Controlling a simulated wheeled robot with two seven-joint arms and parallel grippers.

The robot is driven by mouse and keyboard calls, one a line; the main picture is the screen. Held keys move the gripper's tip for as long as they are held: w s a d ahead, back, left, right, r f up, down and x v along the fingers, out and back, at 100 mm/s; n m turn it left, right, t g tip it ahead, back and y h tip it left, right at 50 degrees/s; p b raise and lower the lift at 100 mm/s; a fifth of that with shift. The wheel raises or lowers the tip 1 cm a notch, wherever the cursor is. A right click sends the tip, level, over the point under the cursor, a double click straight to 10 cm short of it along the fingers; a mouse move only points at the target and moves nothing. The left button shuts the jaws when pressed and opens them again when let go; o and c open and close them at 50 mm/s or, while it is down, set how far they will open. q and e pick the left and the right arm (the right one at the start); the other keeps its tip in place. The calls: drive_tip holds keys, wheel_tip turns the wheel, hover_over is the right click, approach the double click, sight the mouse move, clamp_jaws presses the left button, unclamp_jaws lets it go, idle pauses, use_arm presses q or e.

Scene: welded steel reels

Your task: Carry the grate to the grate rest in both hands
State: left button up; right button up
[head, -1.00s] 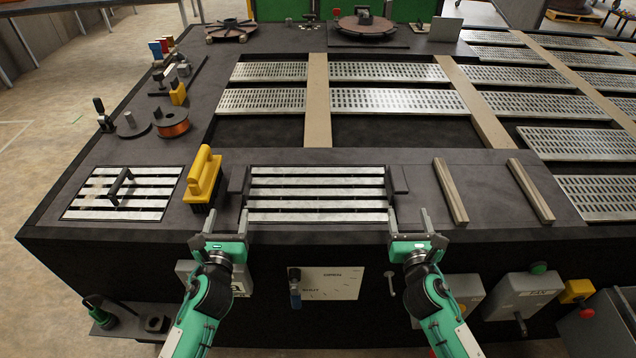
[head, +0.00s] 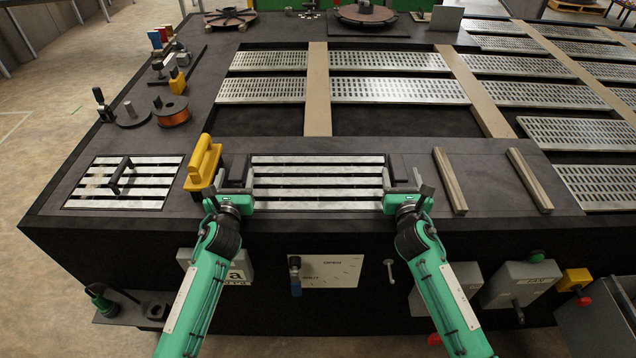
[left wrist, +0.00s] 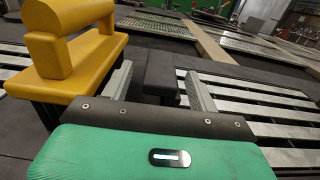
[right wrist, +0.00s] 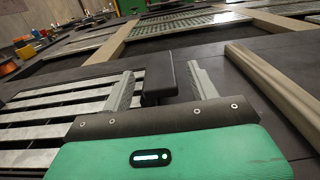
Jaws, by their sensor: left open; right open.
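The grate (head: 318,181), pale slats in a dark frame, lies in the opening at the bench front. A dark block-shaped handle stands at each end. My left gripper (head: 230,188) is open at its left end; in the left wrist view the left handle (left wrist: 160,74) shows between the fingers. My right gripper (head: 404,183) is open at the right end; in the right wrist view the right handle (right wrist: 160,76) shows between the fingers. Neither gripper is closed on a handle. The grate rest, two parallel pale bars (head: 450,181) and (head: 529,181), lies to the right, empty.
A yellow-handled brush (head: 203,164) stands close left of my left gripper. Another slatted grate (head: 122,183) with a dark handle lies further left. An orange spool (head: 171,111) sits behind it. Perforated plates (head: 397,91) lie behind. The bench between grate and rest is clear.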

sight(238, 166)
use_arm(q)
drive_tip(key=shift+w, duration=1.95)
use_arm(e)
drive_tip(key=shift+w, duration=1.95)
use_arm(q)
clamp_jaws()
use_arm(e)
clamp_jaws()
drive_tip(key=shift+d, duration=0.1)
